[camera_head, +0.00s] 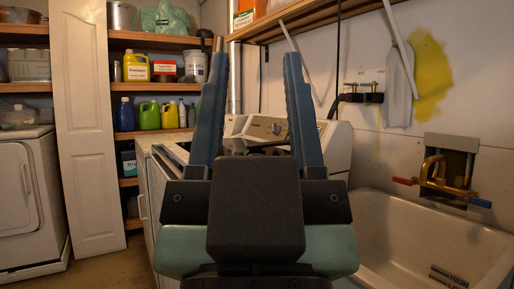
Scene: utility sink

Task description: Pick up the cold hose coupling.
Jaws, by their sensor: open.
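My gripper (254,52) points up and away in the middle of the view, its two long blue fingers wide apart with nothing between them. On the wall to its right, a small fixture (362,93) has two brass-topped valves with dark couplings below. I cannot tell which coupling is the cold one. Farther right, a brass faucet (440,178) in a wall recess has a red handle (403,181) on the left and a blue handle (480,203) on the right. My gripper is apart from both fixtures.
A pale utility sink (385,225) lies at the lower right, below the faucet. A washing machine (322,140) stands behind my gripper, partly hidden by it. Shelves with bottles and tubs (165,70) are at the back left. A white dryer (25,200) stands far left. A wooden shelf (300,20) overhangs above.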

